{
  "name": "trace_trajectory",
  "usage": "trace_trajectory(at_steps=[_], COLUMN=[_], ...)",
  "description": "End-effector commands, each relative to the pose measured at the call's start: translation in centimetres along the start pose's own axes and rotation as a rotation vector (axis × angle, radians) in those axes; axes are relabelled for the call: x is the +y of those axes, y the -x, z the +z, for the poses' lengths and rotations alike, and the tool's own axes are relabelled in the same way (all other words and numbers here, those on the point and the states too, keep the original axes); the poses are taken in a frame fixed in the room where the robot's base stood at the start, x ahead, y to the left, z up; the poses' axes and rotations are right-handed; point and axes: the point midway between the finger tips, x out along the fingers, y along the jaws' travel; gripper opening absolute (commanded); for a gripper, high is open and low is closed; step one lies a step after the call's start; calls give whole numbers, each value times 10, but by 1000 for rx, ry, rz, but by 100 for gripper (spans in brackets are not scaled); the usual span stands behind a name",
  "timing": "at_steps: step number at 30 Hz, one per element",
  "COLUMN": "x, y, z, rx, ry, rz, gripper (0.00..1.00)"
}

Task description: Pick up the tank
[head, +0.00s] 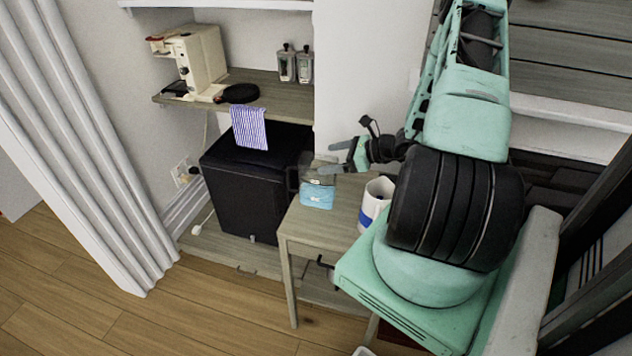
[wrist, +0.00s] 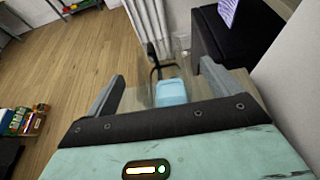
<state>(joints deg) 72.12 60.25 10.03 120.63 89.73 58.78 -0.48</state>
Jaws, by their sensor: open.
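The tank appears to be a see-through, greyish box with a light blue lower part (head: 316,196), at the left edge of a small wooden table (head: 322,232). In the wrist view, its blue part (wrist: 171,92) shows between my fingers, with a faint clear part above it. My gripper (head: 330,158) is open with its fingers pointing left, over or beside the tank's upper part. In the wrist view, my gripper (wrist: 160,74) has one finger on either side of the tank. I cannot tell whether either finger touches it.
A white mug with a blue band (head: 374,206) stands on the table, close to my arm. A black cabinet (head: 255,185) stands left of the table. Above it, a shelf (head: 275,98) holds a cream machine (head: 198,58) and two small jars (head: 296,66). The wooden floor at left is clear.

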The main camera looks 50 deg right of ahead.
Motion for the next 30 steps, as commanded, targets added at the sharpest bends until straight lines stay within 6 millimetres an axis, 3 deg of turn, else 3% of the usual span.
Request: trace_trajectory(at_steps=[6,14,23,30], x=[0,0,0,-1], y=[-25,-27,-27,-27], z=[1,0,0,2], rx=[0,0,0,-3], ry=[0,1,0,1], rz=[1,0,0,0], gripper=[89,89,6,4])
